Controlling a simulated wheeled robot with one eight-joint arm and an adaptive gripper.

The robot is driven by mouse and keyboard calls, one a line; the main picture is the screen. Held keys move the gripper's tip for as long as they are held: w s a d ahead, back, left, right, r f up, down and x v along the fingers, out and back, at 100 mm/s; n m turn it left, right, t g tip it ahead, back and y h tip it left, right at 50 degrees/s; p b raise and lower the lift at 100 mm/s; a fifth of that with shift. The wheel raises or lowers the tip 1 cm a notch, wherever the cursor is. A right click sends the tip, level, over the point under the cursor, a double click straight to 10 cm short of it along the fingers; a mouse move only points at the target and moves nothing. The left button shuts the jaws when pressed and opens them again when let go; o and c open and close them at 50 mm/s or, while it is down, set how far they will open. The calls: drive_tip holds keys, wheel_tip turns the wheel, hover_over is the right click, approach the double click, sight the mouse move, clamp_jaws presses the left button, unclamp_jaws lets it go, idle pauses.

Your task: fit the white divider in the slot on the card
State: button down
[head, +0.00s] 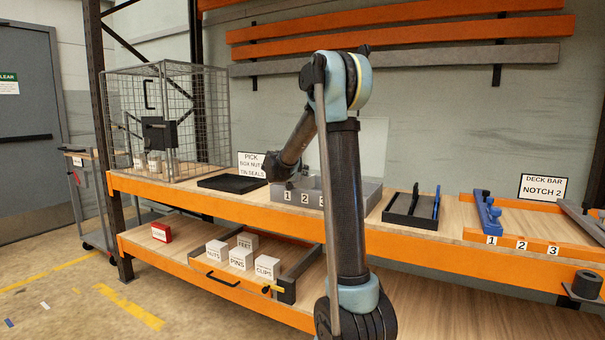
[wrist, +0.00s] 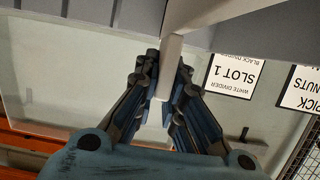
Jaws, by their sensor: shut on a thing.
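In the wrist view my gripper (wrist: 169,75) is shut on the white divider (wrist: 171,52), a pale thin piece between the fingers. The divider reaches up the picture among the grey walls of the bin (wrist: 105,12); I cannot tell whether it sits in a slot. A card (wrist: 233,77), upside down here, reads "WHITE DIVIDER SLOT 1", with a black divider line partly cut off. In the head view the grey bin (head: 369,193) stands on the bench with slot numbers 1, 2 and 3 on its front, partly behind my arm. My gripper and the divider are hidden there.
A black tray (head: 232,183) lies left of the bin, and a black rack (head: 411,211) stands to its right. A wire cage (head: 205,110) is at the bench's left end. A "PICK" card (head: 251,164) stands behind the bench's front edge.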

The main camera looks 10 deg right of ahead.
drive_tip(key=shift+f, duration=0.35)
drive_tip(key=c, duration=1.6)
unclamp_jaws()
drive_tip(key=v, duration=1.2)
drive_tip(key=shift+w, duration=0.1)
drive_tip(key=shift+f, duration=0.1)
